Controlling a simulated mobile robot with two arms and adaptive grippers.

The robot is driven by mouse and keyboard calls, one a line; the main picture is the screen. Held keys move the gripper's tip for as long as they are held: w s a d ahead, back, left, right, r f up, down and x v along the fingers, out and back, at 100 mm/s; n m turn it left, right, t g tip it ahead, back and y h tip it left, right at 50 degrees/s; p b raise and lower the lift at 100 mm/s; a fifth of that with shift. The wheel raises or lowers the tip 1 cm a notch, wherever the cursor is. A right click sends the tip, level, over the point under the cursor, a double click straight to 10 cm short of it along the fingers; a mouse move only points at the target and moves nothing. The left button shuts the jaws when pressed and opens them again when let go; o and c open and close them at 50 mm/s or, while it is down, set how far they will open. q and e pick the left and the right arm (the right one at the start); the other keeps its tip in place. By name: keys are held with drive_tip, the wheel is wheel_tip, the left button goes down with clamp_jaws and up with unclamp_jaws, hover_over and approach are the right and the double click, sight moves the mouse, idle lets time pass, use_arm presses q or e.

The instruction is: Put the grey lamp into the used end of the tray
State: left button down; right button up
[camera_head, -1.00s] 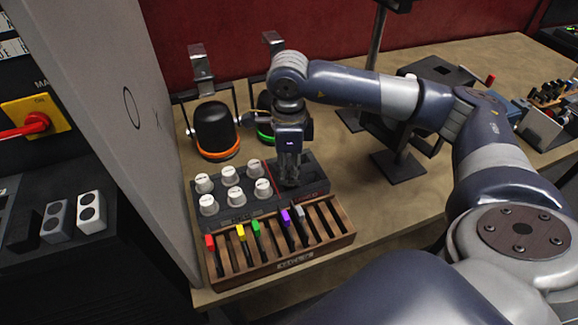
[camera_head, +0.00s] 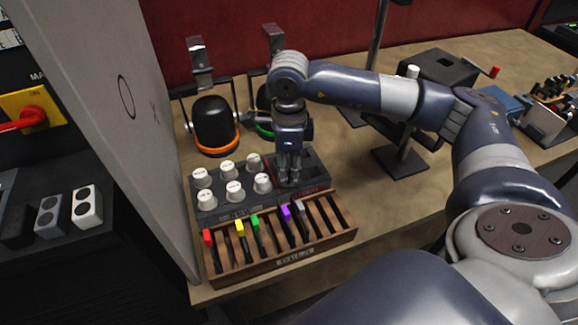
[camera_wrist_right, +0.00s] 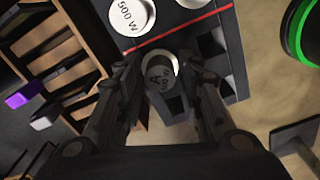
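The dark tray (camera_head: 240,212) stands on the workbench. Several white lamps (camera_head: 234,190) stand upright in its left part. A red line crosses the tray (camera_wrist_right: 225,12); the end beyond it, with red marking (camera_head: 312,188), is at the right. My right gripper (camera_head: 289,180) is over this end, pointing down. In the right wrist view, the grey lamp (camera_wrist_right: 160,74), round with a darkened top, is between the fingertips of my right gripper (camera_wrist_right: 161,80), which look closed on it. Whether its base is seated in a socket is hidden. My left gripper is not in view.
A wooden rack (camera_head: 292,263) with colour-tabbed black pieces lies in front of the tray. Two black lamp housings, one with an orange ring (camera_head: 214,125), stand behind it. A grey panel (camera_head: 118,105) borders the left. A black box (camera_head: 440,68) stands at the back right.

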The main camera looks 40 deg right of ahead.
drive_tip(key=shift+o, duration=0.2)
wheel_tip(320, 180, up, 12)
idle(0.6)
idle(0.5)
